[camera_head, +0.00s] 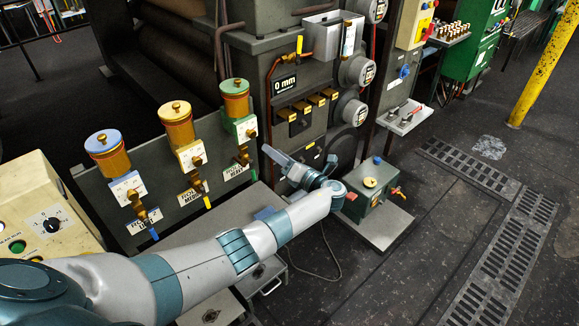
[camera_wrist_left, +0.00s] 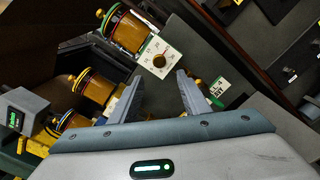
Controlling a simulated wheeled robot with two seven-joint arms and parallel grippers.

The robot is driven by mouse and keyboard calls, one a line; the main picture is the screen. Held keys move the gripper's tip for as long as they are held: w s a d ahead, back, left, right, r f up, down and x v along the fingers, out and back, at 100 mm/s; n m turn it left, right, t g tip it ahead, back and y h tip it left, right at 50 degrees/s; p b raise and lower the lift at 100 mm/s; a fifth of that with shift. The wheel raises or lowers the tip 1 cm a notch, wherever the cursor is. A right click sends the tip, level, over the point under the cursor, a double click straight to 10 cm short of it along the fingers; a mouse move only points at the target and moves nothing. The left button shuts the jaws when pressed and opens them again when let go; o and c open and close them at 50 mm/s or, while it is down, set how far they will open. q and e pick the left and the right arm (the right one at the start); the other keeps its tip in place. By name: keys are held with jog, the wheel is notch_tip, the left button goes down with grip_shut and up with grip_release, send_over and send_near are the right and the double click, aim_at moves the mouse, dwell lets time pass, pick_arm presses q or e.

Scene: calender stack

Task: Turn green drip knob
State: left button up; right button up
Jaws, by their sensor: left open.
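The green-topped drip oiler (camera_head: 235,100) stands at the right end of a row of three. Its brass drip knob (camera_head: 250,133) sits on a pale plate with green edging, below the jar. In the left wrist view the drip knob (camera_wrist_left: 160,61) shows end-on, ahead of the fingertips and between their lines. My left gripper (camera_head: 272,155) is open and empty, to the right of the green oiler. Both fingers of the left gripper (camera_wrist_left: 160,77) show in the wrist view, spread apart, and no contact with the knob is visible. The right gripper is out of view.
The yellow-topped oiler (camera_head: 176,125) and blue-topped oiler (camera_head: 108,152) stand to the left on the same grey panel. A machine front with gauges (camera_head: 357,71) stands to the right.

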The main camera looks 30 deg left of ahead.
pick_arm(q)
jog(key=b+v, duration=0.1)
jog(key=v, duration=0.5)
jog(key=shift+d, duration=0.15)
jog(key=shift+f, duration=0.1)
jog(key=s+f+n+g+h+b, duration=0.1)
jog(key=s+f+n+h+b, duration=0.15)
jog(key=s+f, duration=0.85)
jog(key=s+d+f+n+g+h+b, duration=0.1)
jog(key=s+f+n+h, duration=0.2)
jog(key=f, duration=1.7)
jog(key=s+f+n+g+h+b, duration=0.15)
jog(key=s+f+h, duration=0.35)
jog(key=f, duration=1)
jog(key=s+d+f+n+g+h+b, duration=0.15)
jog(key=s+f+n, duration=0.35)
jog(key=s+f, duration=0.5)
jog(key=s+d+f+n+h+b, duration=0.2)
jog(key=s+f+n+b, duration=0.15)
jog(key=s+f, duration=0.6)
jog(key=s+d+f+n+h+b, duration=0.1)
jog(key=s+f+n, duration=0.2)
jog(key=s+n, duration=0.4)
jog(key=s+d+f+n+h+b, duration=0.1)
jog(key=s+f+n, duration=0.2)
jog(key=s, duration=1.7)
jog(key=n, duration=0.3)
jog(key=shift+f+n+g+h, duration=0.2)
jog(key=shift+n+g+h, duration=0.1)
jog(key=shift+n+g, duration=0.1)
